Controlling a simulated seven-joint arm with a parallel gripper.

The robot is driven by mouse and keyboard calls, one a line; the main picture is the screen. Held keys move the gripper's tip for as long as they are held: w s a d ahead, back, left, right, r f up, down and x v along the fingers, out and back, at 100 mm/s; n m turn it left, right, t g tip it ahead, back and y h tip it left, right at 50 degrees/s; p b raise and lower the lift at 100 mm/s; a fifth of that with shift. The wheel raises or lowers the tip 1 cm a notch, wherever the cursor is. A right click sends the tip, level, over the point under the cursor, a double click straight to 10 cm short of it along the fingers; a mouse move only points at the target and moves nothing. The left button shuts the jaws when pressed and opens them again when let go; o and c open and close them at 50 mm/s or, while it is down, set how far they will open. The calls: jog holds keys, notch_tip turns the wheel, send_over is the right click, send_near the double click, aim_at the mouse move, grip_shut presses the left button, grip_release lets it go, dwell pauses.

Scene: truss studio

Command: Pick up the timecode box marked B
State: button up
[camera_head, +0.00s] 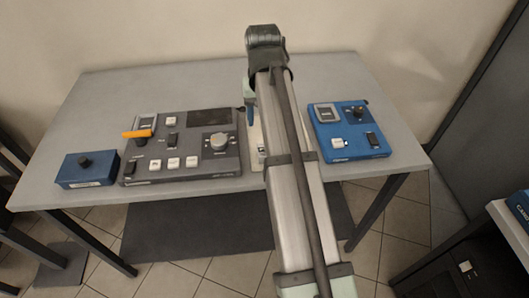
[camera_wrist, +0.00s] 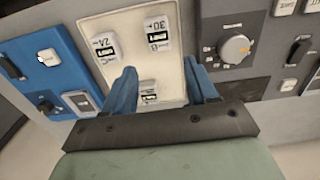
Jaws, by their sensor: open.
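In the wrist view, a white tray (camera_wrist: 128,22) holds three small pale boxes with dark display windows. One box (camera_wrist: 106,48) at left shows "24", and another box (camera_wrist: 157,34) at upper right shows "30". The third box (camera_wrist: 148,91) lies nearer, between the blue fingers of my gripper (camera_wrist: 160,67) as seen here, partly hidden by them. My gripper is open and holds nothing.
A grey control panel (camera_head: 187,175) with a knob and an orange-handled lever stands left of the tray on the grey table (camera_head: 105,95). A small blue box (camera_head: 88,178) is at the far left. A blue device (camera_head: 352,148) stands right. The back of the table is clear.

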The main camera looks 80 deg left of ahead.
send_over(261, 150)
jog(key=f, duration=0.5)
jog(key=w+f, duration=0.1)
jog(key=f, duration=0.1)
jog(key=shift+a+f, duration=0.3)
jog(key=shift+a, duration=0.1)
jog(key=shift+d+f, duration=0.15)
jog(key=shift+f, duration=1.2)
jog(key=shift+d+f, duration=0.15)
jog(key=shift+f, duration=1.15)
jog(key=c, duration=0.8)
